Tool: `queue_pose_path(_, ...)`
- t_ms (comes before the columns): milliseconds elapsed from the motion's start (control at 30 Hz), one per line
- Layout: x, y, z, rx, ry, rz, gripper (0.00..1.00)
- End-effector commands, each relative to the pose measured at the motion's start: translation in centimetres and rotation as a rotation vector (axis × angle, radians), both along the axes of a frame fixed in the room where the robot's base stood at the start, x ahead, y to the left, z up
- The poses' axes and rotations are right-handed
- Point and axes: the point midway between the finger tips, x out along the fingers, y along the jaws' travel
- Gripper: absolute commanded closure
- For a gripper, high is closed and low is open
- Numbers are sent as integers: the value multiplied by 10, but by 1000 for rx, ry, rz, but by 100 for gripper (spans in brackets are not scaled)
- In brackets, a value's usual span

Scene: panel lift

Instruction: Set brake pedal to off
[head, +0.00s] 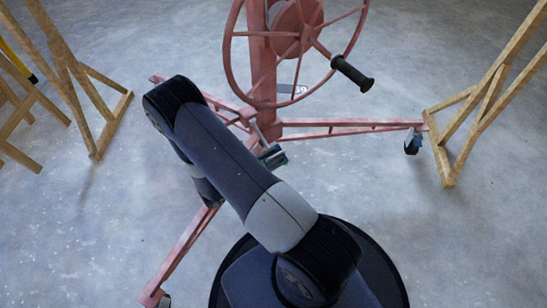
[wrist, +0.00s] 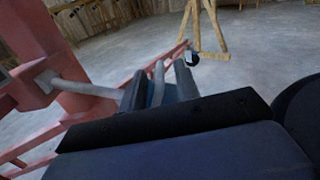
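The panel lift's red column (head: 262,75) stands ahead of my arm. A thin grey pedal rod (head: 261,134) comes off its foot, and the same rod (wrist: 85,89) runs from a bracket on the column to my fingers in the wrist view. My gripper (wrist: 160,88) is at the rod's outer end. A pale grey bar, seemingly part of the brake pedal (wrist: 158,76), shows between its two dark fingers. I cannot tell whether both fingers press on it. In the head view only the fingertips (head: 273,156) show beside my arm, which hides the rest.
The lift's handwheel (head: 233,60) with a black handle (head: 352,73) is above. Red legs (head: 350,127) on casters (head: 412,143) spread across the floor. Wooden trestles stand at left (head: 83,90) and right (head: 490,95). Bare concrete floor lies between.

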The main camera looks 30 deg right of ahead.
Motion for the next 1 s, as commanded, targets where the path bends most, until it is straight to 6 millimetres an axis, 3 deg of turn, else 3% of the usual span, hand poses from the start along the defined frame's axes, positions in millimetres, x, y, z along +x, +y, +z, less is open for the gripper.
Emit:
queue_pose_path(400,1,-7,0,0,0,1,70)
queue_pose_path(767,0,-7,0,1,3,-1,100)
queue_pose_path(1000,-2,-7,-1,0,7,-4,100)
